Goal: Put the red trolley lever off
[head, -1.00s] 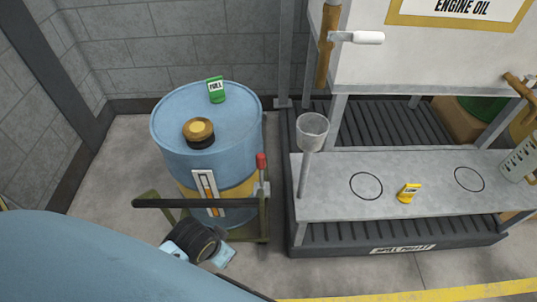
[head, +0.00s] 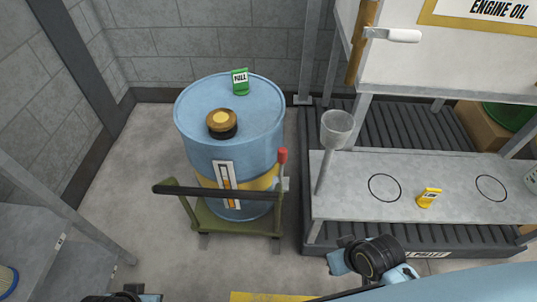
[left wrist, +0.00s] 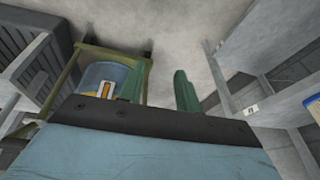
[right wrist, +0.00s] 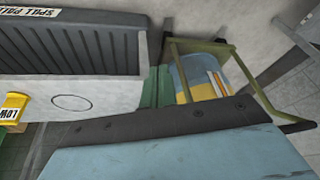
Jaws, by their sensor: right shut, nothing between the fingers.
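The trolley (head: 222,190) is an olive frame with a dark handle bar, and carries a blue drum (head: 205,150) with a yellow band. Its red-tipped lever (head: 283,156) stands upright at the trolley's right side in the head view. The trolley also shows in the left wrist view (left wrist: 72,75) and the right wrist view (right wrist: 240,62); the red tip is not clear in either. My left gripper (left wrist: 160,88) has its green fingers apart, with nothing between them. My right gripper (right wrist: 156,88) has its fingers together and empty. Both are apart from the lever.
A spill pallet (head: 440,242) with a grey bench (head: 350,205) and a yellow LOW tag (head: 429,198) stands right of the trolley. A funnel (head: 336,128) rises at the bench's left end. Grey shelving (head: 60,235) stands at left. Floor left of the trolley is clear.

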